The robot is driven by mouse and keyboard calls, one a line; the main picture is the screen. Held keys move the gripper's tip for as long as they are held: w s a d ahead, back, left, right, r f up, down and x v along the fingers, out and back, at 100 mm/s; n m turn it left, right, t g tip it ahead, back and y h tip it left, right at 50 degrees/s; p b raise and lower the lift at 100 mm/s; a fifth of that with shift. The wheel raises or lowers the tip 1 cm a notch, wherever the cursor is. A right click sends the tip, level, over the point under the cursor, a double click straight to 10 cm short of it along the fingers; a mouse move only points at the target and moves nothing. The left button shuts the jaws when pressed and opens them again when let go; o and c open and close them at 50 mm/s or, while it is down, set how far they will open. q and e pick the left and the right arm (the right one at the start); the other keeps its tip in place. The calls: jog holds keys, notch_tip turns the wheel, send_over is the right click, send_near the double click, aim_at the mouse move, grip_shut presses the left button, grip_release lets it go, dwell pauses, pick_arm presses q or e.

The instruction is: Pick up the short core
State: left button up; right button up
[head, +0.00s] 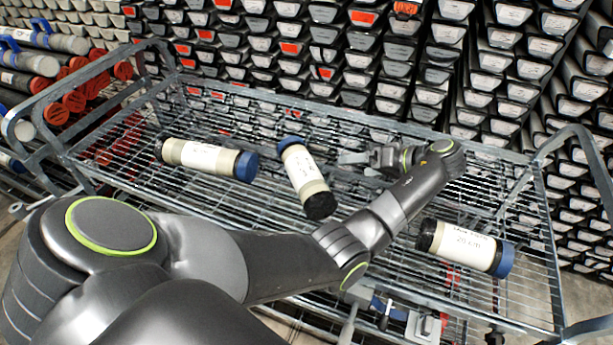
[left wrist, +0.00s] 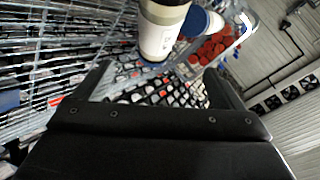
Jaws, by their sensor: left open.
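Three capped cores lie on the wire cart. The left core (head: 206,159) has a blue cap at its right end. The middle core (head: 303,178) lies slanted, blue cap up and dark cap down. The right core (head: 465,248) has a blue right cap and a label that seems to read "20 cm". I cannot tell for sure which is the short core. My left gripper (head: 353,158) is open and empty, just right of the middle core, apart from it. In the left wrist view, one core (left wrist: 160,32) lies ahead of the open jaws (left wrist: 157,72). My right gripper is not in view.
The cart's top rail (head: 300,108) runs along the far side. Dark core trays (head: 330,55) are stacked behind it. Red-capped tubes (head: 75,100) lie at the left. Bare wire mesh (head: 255,205) shows around the cores. My left arm crosses the cart.

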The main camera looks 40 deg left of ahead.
pick_arm(q)
jog(key=b, duration=0.7)
send_near(318, 169)
jog(key=x, duration=0.5)
jog(key=shift+s+f, duration=0.15)
jog(key=shift+f, duration=0.1)
jog(key=shift+a+f+b, duration=0.2)
jog(key=shift+a+b, duration=0.25)
jog(key=shift+a, duration=0.2)
jog(key=shift+s+a+f+b, duration=0.1)
jog(key=shift+a+f+b, duration=0.2)
jog(key=shift+a+f, duration=0.1)
jog(key=x, duration=0.4)
jog(key=shift+p, duration=0.35)
jog(key=c, duration=1.6)
jog(key=shift+r, duration=0.1)
jog(key=shift+c, duration=1)
jog(key=shift+r, duration=0.1)
